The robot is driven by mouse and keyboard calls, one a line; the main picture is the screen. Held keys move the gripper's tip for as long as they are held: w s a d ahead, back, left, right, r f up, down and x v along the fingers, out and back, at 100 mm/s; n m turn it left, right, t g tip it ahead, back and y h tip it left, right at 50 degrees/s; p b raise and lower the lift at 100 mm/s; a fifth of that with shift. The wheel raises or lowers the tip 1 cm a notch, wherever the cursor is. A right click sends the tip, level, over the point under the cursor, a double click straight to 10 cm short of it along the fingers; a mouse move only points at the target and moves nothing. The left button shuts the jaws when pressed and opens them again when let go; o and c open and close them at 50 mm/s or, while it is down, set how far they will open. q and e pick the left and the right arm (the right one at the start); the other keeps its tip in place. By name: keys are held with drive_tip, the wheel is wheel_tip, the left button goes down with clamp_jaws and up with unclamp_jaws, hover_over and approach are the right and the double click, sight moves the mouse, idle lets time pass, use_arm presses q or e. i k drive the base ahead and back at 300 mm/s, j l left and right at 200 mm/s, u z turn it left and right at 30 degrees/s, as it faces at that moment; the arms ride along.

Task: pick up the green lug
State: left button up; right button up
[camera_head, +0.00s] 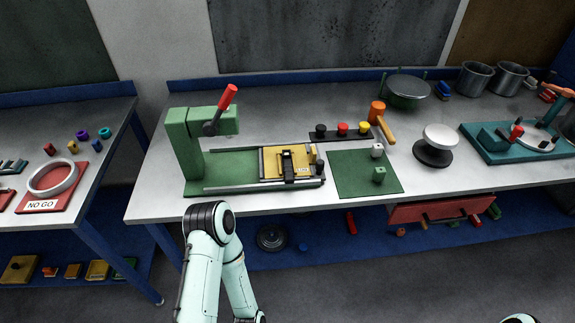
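The green lug (379,175) is a small green block standing on the right part of a dark green mat (350,181), near the front of the middle table. A similar small grey block (376,150) stands behind it on the same mat. Of my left arm, a bent pale joint shows at the bottom left of centre, in front of the table, and its gripper is out of the picture. Only a sliver of my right arm shows at the bottom right edge, and its gripper is not in view.
A green press (189,150) with a red handle and a yellow fixture (270,163) stands left of the mat. Behind the mat are a knob strip (328,137) and an orange-headed mallet (377,112). A white-topped round stand (439,138) is to the right.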

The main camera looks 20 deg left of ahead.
sight(379, 174)
drive_tip(key=i+l+u, duration=0.2)
drive_tip(key=i+l, duration=0.2)
drive_tip(key=l, duration=0.2)
drive_tip(key=i+l, duration=0.2)
drive_tip(key=l, duration=0.15)
drive_tip(key=i+l+u, duration=0.15)
drive_tip(key=l, duration=0.2)
drive_tip(key=i, duration=0.05)
